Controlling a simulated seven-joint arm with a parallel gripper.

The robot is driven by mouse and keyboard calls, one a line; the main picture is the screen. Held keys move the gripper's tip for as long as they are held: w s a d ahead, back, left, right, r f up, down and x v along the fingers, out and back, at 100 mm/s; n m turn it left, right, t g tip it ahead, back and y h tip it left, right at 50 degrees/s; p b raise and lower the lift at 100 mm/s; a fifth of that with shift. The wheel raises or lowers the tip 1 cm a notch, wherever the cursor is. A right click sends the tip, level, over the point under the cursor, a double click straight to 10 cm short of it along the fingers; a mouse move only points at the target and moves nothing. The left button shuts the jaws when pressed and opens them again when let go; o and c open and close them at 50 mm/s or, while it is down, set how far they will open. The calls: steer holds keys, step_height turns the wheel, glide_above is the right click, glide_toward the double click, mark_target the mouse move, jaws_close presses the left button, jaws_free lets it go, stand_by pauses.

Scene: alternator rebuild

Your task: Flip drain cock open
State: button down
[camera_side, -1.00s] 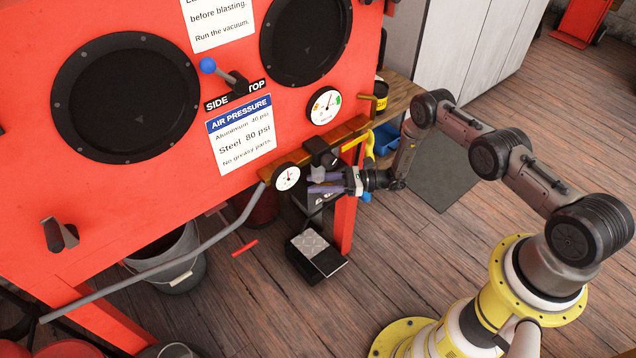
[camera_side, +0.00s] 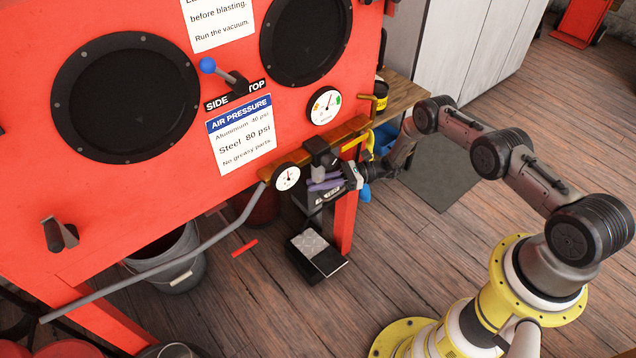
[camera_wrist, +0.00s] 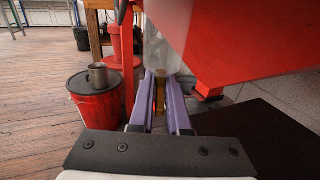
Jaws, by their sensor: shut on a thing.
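The drain cock is a small brass-coloured piece (camera_wrist: 160,96) in the wrist view, below a clear filter bowl (camera_wrist: 163,48). My gripper's purple fingers (camera_wrist: 160,80) stand on either side of it and are shut on it. In the side view my gripper (camera_side: 318,182) reaches in from the right, its fingers slightly tilted, below the black filter head (camera_side: 320,153) on the red cabinet. The drain cock is too small and covered to make out there. I cannot tell how far it is turned.
The red cabinet (camera_side: 110,205) fills the left, with a pressure gauge (camera_side: 286,177) beside the filter. A foot pedal (camera_side: 317,250) stands on the floor below. A red bucket (camera_wrist: 92,105) with a metal cup (camera_wrist: 98,75) stands left in the wrist view.

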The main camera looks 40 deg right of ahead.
steer(key=shift+n+g+y, duration=0.6)
steer(key=shift+n+g, duration=0.6)
steer(key=shift+g, duration=0.6)
steer(key=c, duration=1)
jaws_free()
steer(key=shift+o, duration=0.2)
steer(key=s+d, duration=0.2)
steer(key=d, duration=1.1)
steer(key=shift+d, duration=0.3)
steer(key=shift+s+r, duration=0.1)
